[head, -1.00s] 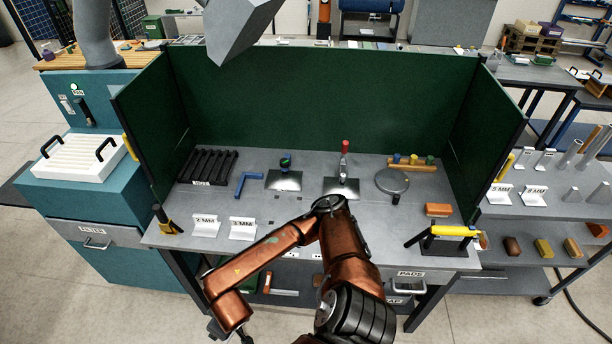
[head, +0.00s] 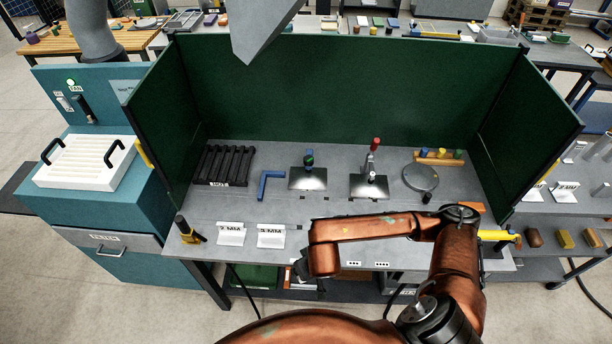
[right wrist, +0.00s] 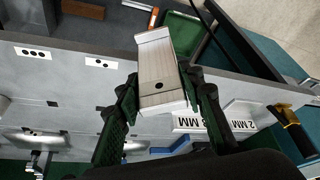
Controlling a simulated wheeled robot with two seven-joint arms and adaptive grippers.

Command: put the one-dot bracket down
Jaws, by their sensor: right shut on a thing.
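The one-dot bracket (right wrist: 165,70) is a pale grey metal piece with a single dark hole in its near face. In the right wrist view my right gripper (right wrist: 163,92) is shut on it, a finger at each side. The bracket is held over the front edge of the grey bench (head: 340,195); I cannot tell whether it touches anything. In the head view my right forearm lies across the bench front and hides most of the gripper and the bracket. My left gripper is not in view.
White dot-marked labels (right wrist: 101,62) sit along the bench front edge. The 2 MM (head: 230,234) and 3 MM (head: 271,236) holders stand at the front left. A blue angle piece (head: 271,184), a black slotted rack (head: 224,165) and a red-handled clamp (head: 373,158) stand further back.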

